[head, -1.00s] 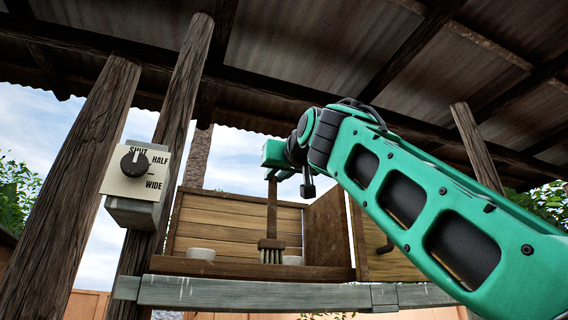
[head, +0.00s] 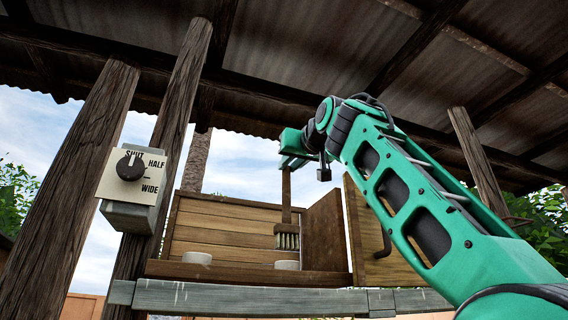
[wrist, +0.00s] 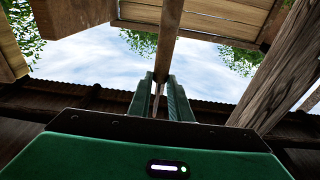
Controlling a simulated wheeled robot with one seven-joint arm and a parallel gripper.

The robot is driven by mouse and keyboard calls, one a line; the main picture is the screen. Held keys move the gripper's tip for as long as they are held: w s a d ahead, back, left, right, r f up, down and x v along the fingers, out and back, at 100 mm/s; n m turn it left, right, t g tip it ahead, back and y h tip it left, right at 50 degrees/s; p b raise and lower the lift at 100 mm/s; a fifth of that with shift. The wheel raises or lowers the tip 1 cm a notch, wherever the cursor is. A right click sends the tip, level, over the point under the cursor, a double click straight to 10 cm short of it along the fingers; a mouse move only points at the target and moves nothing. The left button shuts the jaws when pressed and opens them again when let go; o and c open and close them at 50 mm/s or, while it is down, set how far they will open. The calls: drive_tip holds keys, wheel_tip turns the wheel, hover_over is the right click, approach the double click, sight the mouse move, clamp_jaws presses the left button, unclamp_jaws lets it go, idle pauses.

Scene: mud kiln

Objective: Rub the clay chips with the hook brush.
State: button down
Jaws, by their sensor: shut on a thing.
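The hook brush (head: 287,215) hangs upright below my gripper (head: 287,163) in the head view, bristles down. My gripper is shut on its wooden handle, and the handle also shows between the fingers in the wrist view (wrist: 168,45). The pale bristles (head: 287,241) are a little above a whitish round piece (head: 287,265) on the shelf, with a small gap between. A second whitish round piece (head: 197,258) sits further left on the shelf. These may be the clay chips or dishes holding them; I cannot tell from this low angle.
The pieces stand in an open-fronted wooden box (head: 230,228) with a low front board, on a grey beam (head: 250,298). A wooden door (head: 378,240) stands at its right. A dial box (head: 132,188), pointer at SHUT, is on the left post.

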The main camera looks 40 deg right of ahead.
sight(284, 182)
drive_tip(key=shift+a+r, duration=0.15)
drive_tip(key=shift+r, duration=1.3)
drive_tip(key=shift+s+f, duration=0.1)
drive_tip(key=shift+f, duration=3.8)
drive_tip(key=shift+w+a, duration=0.2)
drive_tip(key=shift+a, duration=0.15)
